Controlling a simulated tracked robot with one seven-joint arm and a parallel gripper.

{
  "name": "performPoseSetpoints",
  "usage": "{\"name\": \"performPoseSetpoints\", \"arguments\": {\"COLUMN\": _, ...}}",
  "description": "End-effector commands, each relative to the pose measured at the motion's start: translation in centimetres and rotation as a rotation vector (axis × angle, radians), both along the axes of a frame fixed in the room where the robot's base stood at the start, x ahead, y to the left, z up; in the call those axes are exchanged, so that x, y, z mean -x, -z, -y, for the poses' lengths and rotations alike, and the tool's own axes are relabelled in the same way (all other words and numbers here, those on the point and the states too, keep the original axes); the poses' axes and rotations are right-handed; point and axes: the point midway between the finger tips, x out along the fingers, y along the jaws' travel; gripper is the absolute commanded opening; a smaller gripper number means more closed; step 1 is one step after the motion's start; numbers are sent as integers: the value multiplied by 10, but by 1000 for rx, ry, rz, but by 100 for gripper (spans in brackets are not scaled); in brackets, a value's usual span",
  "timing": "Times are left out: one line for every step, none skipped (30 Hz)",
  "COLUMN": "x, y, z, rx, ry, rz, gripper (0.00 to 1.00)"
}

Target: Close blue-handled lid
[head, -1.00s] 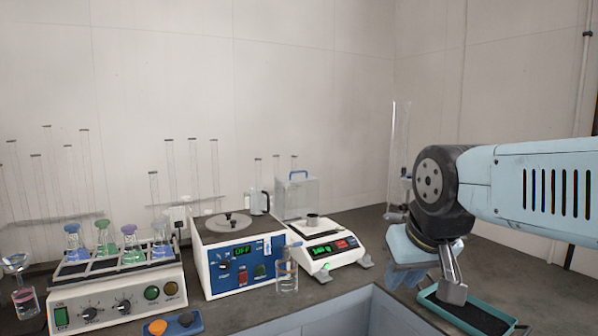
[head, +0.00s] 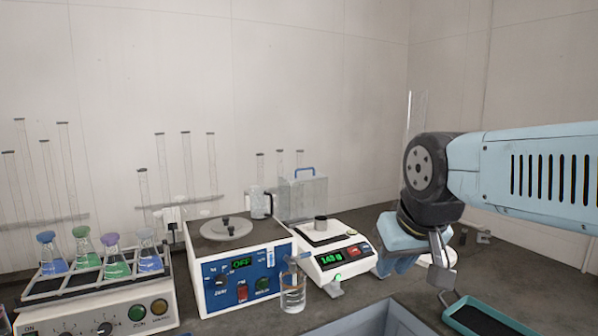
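The lid is a clear box-like cover with a blue handle (head: 304,171) on top. It stands at the back of the white balance (head: 345,259), behind the weighing pan, so the pan is uncovered. A small dark metal cup (head: 320,222) sits on the pan. The balance has a lit green display. My gripper (head: 441,277) points down to the right of the balance, apart from the lid. Its metal fingers are seen from the side and overlap, so their gap cannot be judged. I see nothing held in it.
A blue-and-white device (head: 240,276) with a round lid stands left of the balance. A clear bottle (head: 292,288) stands between them in front. A flask rack (head: 90,280) is far left. A teal tray (head: 478,318) lies below my gripper. Glass tubes stand behind.

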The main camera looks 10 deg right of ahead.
Motion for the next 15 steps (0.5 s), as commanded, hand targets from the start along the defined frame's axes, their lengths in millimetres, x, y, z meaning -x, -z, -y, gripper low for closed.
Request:
{"name": "performPoseSetpoints", "arguments": {"x": -3, "y": -2, "z": 0, "rx": -4, "ry": 5, "rz": 4, "gripper": 23}}
{"name": "performPoseSetpoints", "arguments": {"x": -7, "y": -4, "z": -1, "rx": -7, "ry": 10, "rz": 8, "gripper": 23}}
{"name": "performPoseSetpoints", "arguments": {"x": -13, "y": -6, "z": -2, "rx": -15, "ry": 18, "rz": 16, "gripper": 23}}
{"name": "performPoseSetpoints", "arguments": {"x": -20, "y": -9, "z": -2, "rx": -23, "ry": 28, "rz": 24, "gripper": 23}}
{"name": "performPoseSetpoints", "arguments": {"x": -27, "y": -12, "z": -3, "rx": -32, "ry": 39, "rz": 33, "gripper": 23}}
{"name": "performPoseSetpoints", "arguments": {"x": -39, "y": -17, "z": -8, "rx": -48, "ry": 58, "rz": 49, "gripper": 23}}
{"name": "performPoseSetpoints", "arguments": {"x": -49, "y": -20, "z": -9, "rx": -61, "ry": 73, "rz": 62, "gripper": 23}}
{"name": "performPoseSetpoints", "arguments": {"x": -61, "y": -25, "z": -11, "rx": -75, "ry": 90, "rz": 76, "gripper": 23}}
{"name": "performPoseSetpoints", "arguments": {"x": -77, "y": -30, "z": -13, "rx": -98, "ry": 115, "rz": 96, "gripper": 23}}
{"name": "performPoseSetpoints", "arguments": {"x": -90, "y": -35, "z": -14, "rx": -116, "ry": 133, "rz": 113, "gripper": 23}}
{"name": "performPoseSetpoints", "arguments": {"x": -103, "y": -39, "z": -16, "rx": -134, "ry": 153, "rz": 130, "gripper": 23}}
{"name": "performPoseSetpoints", "arguments": {"x": -120, "y": -45, "z": -17, "rx": -158, "ry": 179, "rz": 153, "gripper": 23}}
{"name": "performPoseSetpoints", "arguments": {"x": -133, "y": -48, "z": -19, "rx": -177, "ry": 197, "rz": 169, "gripper": 23}}
{"name": "performPoseSetpoints", "arguments": {"x": -146, "y": -52, "z": -20, "rx": -197, "ry": 216, "rz": 185, "gripper": 23}}
{"name": "performPoseSetpoints", "arguments": {"x": -164, "y": -56, "z": -21, "rx": -223, "ry": 241, "rz": 206, "gripper": 23}}
